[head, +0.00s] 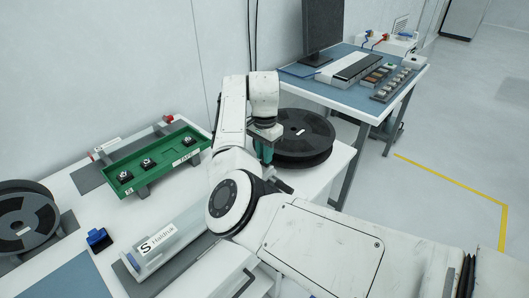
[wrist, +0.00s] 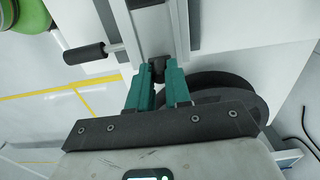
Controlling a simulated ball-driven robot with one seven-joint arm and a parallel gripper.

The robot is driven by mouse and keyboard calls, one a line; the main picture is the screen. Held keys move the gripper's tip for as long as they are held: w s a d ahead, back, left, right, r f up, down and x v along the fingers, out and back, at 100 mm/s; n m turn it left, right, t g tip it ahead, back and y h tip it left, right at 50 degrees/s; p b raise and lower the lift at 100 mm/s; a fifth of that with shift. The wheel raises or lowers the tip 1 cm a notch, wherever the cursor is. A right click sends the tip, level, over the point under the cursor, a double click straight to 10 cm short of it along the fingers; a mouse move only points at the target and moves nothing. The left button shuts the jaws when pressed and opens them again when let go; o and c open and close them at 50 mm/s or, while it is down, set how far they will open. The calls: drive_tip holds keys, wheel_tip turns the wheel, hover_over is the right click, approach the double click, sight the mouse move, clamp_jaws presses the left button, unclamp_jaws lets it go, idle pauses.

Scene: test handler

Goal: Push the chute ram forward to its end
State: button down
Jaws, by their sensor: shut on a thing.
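My gripper (wrist: 156,78) has two green fingers, closed on the black knob of the chute ram (wrist: 157,66) in the wrist view. The knob sits at the near end of a light grey chute channel (wrist: 150,28), which runs away from the fingers. In the head view my gripper (head: 265,152) points down near the right end of the white table. The labelled chute housing (head: 160,243) shows at the lower left there. My arm hides the middle of the chute and most of the ram in that view.
A black reel (head: 305,133) lies close behind my gripper and also shows in the wrist view (wrist: 232,92). A black-handled lever (wrist: 85,53) sticks out left of the channel. A green tray (head: 150,160) stands at the back left. A second bench (head: 350,90) stands beyond.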

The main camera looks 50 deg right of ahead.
drive_tip(key=a+p, duration=0.3)
drive_tip(key=a, duration=0.5)
drive_tip(key=shift+s, duration=0.1)
drive_tip(key=c, duration=1.1)
unclamp_jaws()
drive_tip(key=shift+o, duration=0.2)
drive_tip(key=shift+r, duration=0.1)
wheel_tip(320, 180, up, 11)
drive_tip(key=b, duration=0.1)
drive_tip(key=shift+f, duration=0.2)
